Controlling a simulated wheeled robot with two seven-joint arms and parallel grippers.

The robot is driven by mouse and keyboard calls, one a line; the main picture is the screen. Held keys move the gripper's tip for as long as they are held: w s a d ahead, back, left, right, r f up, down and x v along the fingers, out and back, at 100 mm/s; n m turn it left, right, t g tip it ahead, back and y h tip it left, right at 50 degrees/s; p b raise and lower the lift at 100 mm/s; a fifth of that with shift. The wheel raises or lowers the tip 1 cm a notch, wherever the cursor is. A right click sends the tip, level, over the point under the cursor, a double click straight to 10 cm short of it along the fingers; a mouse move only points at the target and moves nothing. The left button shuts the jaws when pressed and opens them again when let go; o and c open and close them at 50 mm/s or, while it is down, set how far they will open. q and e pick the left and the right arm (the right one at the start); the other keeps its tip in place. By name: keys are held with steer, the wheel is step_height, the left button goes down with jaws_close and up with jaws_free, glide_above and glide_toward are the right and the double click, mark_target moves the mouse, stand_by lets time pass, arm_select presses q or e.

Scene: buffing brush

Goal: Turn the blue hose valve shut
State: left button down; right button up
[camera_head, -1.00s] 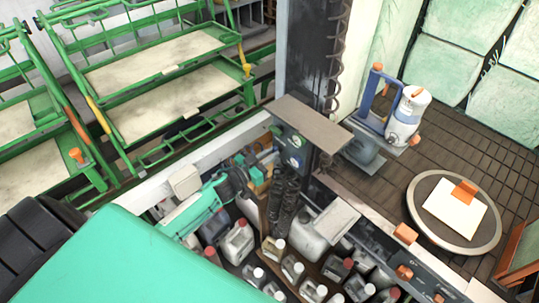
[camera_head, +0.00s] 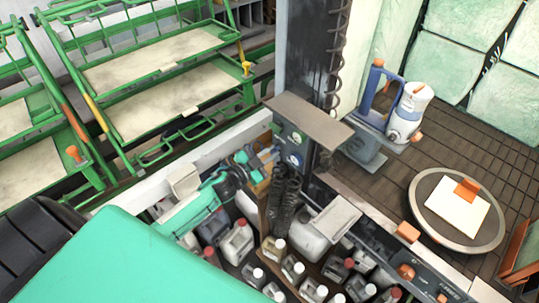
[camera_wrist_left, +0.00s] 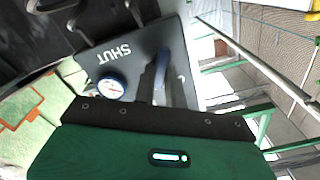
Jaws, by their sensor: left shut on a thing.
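The blue hose valve handle (camera_wrist_left: 160,70) shows in the left wrist view, in front of a dark grey plate (camera_wrist_left: 118,68) with the word SHUT and a round gauge on it. My left gripper (camera_wrist_left: 161,86) is shut on the blue handle, with its dark fingers on either side. Much of the handle is hidden by the fingers. In the head view my left gripper (camera_head: 262,160) is small, beside the post with the round labels, and the valve is hard to make out there. My right gripper is not in view.
Several jugs (camera_head: 310,240) stand below and beside my left arm. A flat brown shelf (camera_head: 308,118) juts out above the gripper's right. Black coiled hoses (camera_head: 284,195) hang close by. A round turntable (camera_head: 425,212) lies at the right, and green racks (camera_head: 150,70) stand at the left.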

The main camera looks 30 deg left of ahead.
arm_select(q)
steer(key=m+b, duration=0.1)
steer(key=m, duration=0.2)
steer(key=shift+f, duration=0.15)
steer(key=m+b, duration=0.3)
steer(key=m, duration=0.6)
steer(key=shift+d+f, duration=0.1)
steer(key=shift+d, duration=0.05)
stand_by(0.3)
steer(key=c, duration=1.4)
jaws_free()
steer(key=shift+c, duration=0.2)
steer(key=shift+s+b, duration=0.1)
steer(key=shift+b, duration=0.2)
